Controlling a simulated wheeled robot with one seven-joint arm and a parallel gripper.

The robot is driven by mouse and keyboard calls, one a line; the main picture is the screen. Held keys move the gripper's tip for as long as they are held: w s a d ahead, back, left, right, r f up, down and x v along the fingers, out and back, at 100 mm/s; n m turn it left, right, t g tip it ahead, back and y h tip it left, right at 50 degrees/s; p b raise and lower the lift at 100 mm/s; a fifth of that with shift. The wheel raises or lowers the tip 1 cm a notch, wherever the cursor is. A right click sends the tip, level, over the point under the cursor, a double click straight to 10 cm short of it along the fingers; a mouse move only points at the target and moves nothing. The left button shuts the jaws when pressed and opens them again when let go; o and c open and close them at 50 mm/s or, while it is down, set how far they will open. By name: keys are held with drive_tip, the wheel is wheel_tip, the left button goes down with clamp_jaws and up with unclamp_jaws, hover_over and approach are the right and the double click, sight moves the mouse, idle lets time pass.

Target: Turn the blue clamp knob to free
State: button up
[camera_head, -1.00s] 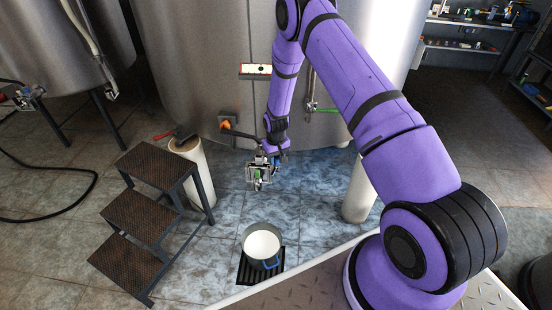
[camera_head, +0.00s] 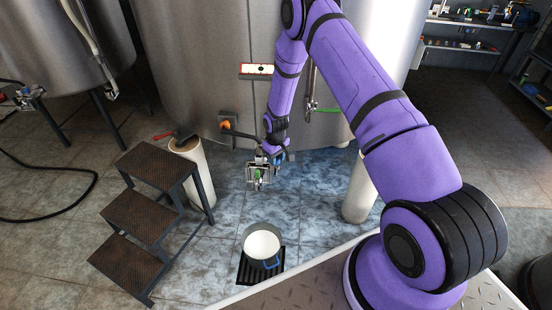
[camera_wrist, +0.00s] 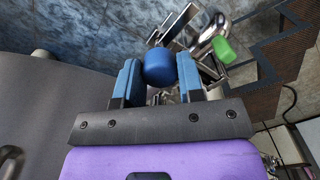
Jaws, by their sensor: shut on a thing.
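The blue clamp knob (camera_wrist: 160,67) shows in the wrist view as a rounded blue cap between the two blue-padded fingers of my gripper (camera_wrist: 157,78). The fingers are shut on it. Behind the knob is the metal valve fitting (camera_wrist: 184,30), with a green lever end (camera_wrist: 223,50) to the right. In the head view my gripper (camera_head: 277,158) is at the fitting (camera_head: 255,173) below the tank's front; the knob is too small to make out clearly there, partly hidden by the gripper.
A white-filled bucket (camera_head: 262,245) stands on a floor grate (camera_head: 246,270) below the fitting. Metal steps (camera_head: 135,212) stand to the left, beside a pale tank leg (camera_head: 196,175). A second leg (camera_head: 360,190) is to the right. The large tank (camera_head: 200,70) rises behind.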

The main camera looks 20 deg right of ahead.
drive_tip(key=o, duration=0.9)
wheel_tip(320, 180, up, 11)
drive_tip(key=shift+f, duration=0.1)
drive_tip(key=s+r+m+t, duration=0.1)
drive_tip(key=s+r, duration=0.3)
drive_tip(key=r, duration=0.7)
drive_tip(key=s+a+r+t, duration=0.1)
drive_tip(key=s+r, duration=0.3)
drive_tip(key=r, duration=0.7)
drive_tip(key=s+r+m+t, duration=0.1)
drive_tip(key=s+r, duration=0.3)
drive_tip(key=r, duration=0.7)
drive_tip(key=s+r, duration=0.4)
drive_tip(key=s, duration=0.5)
drive_tip(key=s+a+r+t, duration=0.1)
drive_tip(key=s+r, duration=0.3)
drive_tip(key=s, duration=0.5)
drive_tip(key=s+r+m+t, duration=0.1)
drive_tip(key=s+r, duration=0.3)
drive_tip(key=s, duration=0.5)
drive_tip(key=shift+s+a, duration=0.25)
drive_tip(key=shift+a, duration=0.15)
